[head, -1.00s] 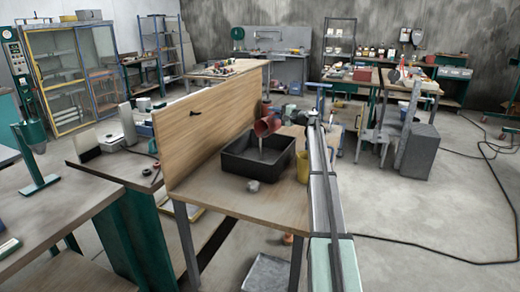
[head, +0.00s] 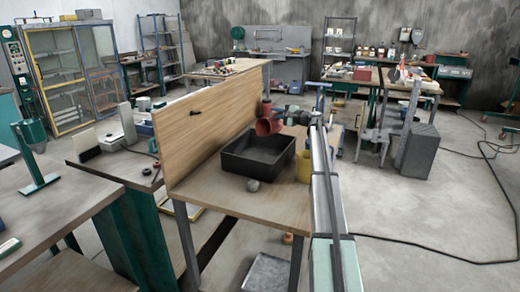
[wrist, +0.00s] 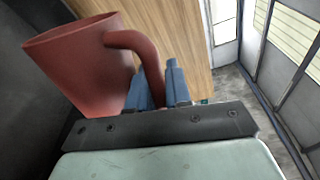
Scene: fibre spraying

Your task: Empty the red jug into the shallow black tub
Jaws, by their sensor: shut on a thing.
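The red jug (head: 266,126) is held tilted over the back of the shallow black tub (head: 243,168), its mouth turned toward the tub. The tub stands on the wooden table, and its inside looks dark grey. No stream shows between the jug and the tub. In the wrist view the jug (wrist: 85,60) fills the upper left, and the blue fingers of my gripper (wrist: 163,88) are shut on its curved handle. The inside of the jug is hidden there. A dark surface lies behind the jug at the left.
A wooden panel (head: 215,118) stands upright along the left of the tub. A yellow cup (head: 303,168) stands close to the tub's right side. A small grey lump (head: 253,185) lies in front of the tub. The table's front (head: 235,207) is clear.

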